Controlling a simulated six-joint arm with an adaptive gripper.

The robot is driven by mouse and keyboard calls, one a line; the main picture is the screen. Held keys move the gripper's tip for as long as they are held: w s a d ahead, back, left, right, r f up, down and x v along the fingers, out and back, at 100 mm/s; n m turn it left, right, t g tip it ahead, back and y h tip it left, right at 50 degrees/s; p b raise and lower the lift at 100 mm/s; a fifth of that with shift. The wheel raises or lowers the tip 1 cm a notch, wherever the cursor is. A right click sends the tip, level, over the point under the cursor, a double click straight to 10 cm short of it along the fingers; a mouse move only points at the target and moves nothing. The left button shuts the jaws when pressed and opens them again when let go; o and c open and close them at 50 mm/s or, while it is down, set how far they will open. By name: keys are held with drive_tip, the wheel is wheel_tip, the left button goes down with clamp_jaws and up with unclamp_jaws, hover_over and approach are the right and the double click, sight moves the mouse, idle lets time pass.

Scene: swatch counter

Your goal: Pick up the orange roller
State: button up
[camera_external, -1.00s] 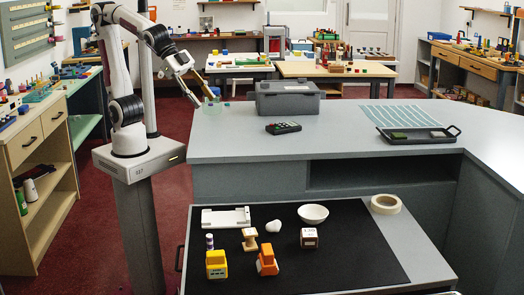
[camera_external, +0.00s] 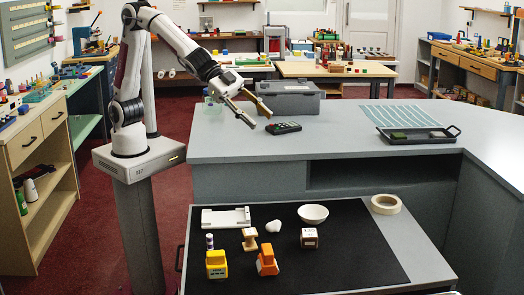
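The orange roller (camera_external: 267,261) is a small toy vehicle with an orange body. It rests on the front part of the black mat (camera_external: 355,265), on the lower grey surface. My gripper (camera_external: 262,120) is over the grey counter (camera_external: 235,140), well behind and above the roller. Its two fingers are spread apart with nothing between them, so it is open and empty. Nothing hides the roller.
A remote (camera_external: 284,128) and grey case (camera_external: 287,98) sit on the counter.

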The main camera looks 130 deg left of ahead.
drive_tip(key=w+d+f+m+h, duration=0.25)
drive_tip(key=w+f, duration=0.25)
drive_tip(key=w, duration=0.3)
drive_tip(key=w+d+f+m+h, duration=0.1)
drive_tip(key=w+d+f+h, duration=0.15)
drive_tip(key=f, duration=0.35)
drive_tip(key=w+d+f+m+h, duration=0.1)
drive_tip(key=w+d+f+h, duration=0.2)
drive_tip(key=f, duration=0.4)
drive_tip(key=m+g+h, duration=0.1)
drive_tip(key=g+h, duration=0.1)
approach(267, 247)
drive_tip(key=w+d, duration=0.2)
drive_tip(key=shift+s+d+f, duration=0.1)
drive_tip(key=shift+f, duration=0.4)
drive_tip(key=shift+x, duration=1.3)
drive_tip(key=shift+x, duration=2.55)
